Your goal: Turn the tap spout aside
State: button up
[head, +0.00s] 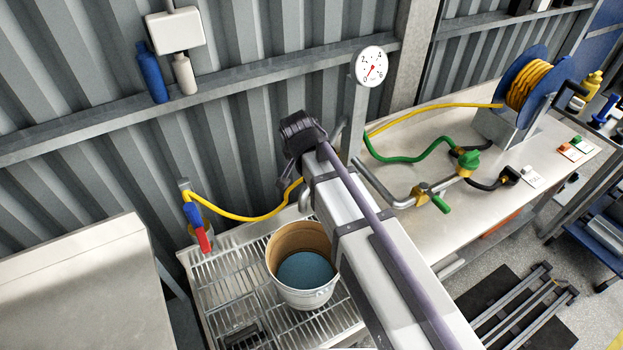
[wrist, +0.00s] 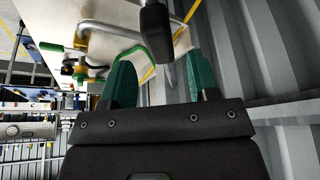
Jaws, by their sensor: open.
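My gripper (wrist: 158,72) shows two green fingers spread apart in the wrist view. A black rounded piece (wrist: 156,32) with a grey bar below it lies in line with the gap between them; I cannot tell if it is the spout's end or if it touches a finger. In the head view a bent grey pipe (head: 375,182), with brass fittings and green handles, runs towards the wall and passes behind my arm. The spout's outlet is hidden by my arm, and the fingers are mostly hidden in this view.
A bucket (head: 302,298) with blue contents stands on a slatted metal drainer (head: 220,292) below my arm. A pressure gauge (head: 370,66) is on a post. A yellow hose (head: 262,215), a green hose (head: 405,159) and a blue hose reel (head: 510,90) lie around the bench.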

jog(key=b+x, duration=0.2)
jog(key=x, duration=0.2)
jog(key=shift+w+f+b, duration=0.1)
jog(key=shift+f+b, duration=0.2)
jog(key=shift+f, duration=0.05)
jog(key=shift+r, duration=0.15)
jog(key=shift+c, duration=0.3)
grip_shut()
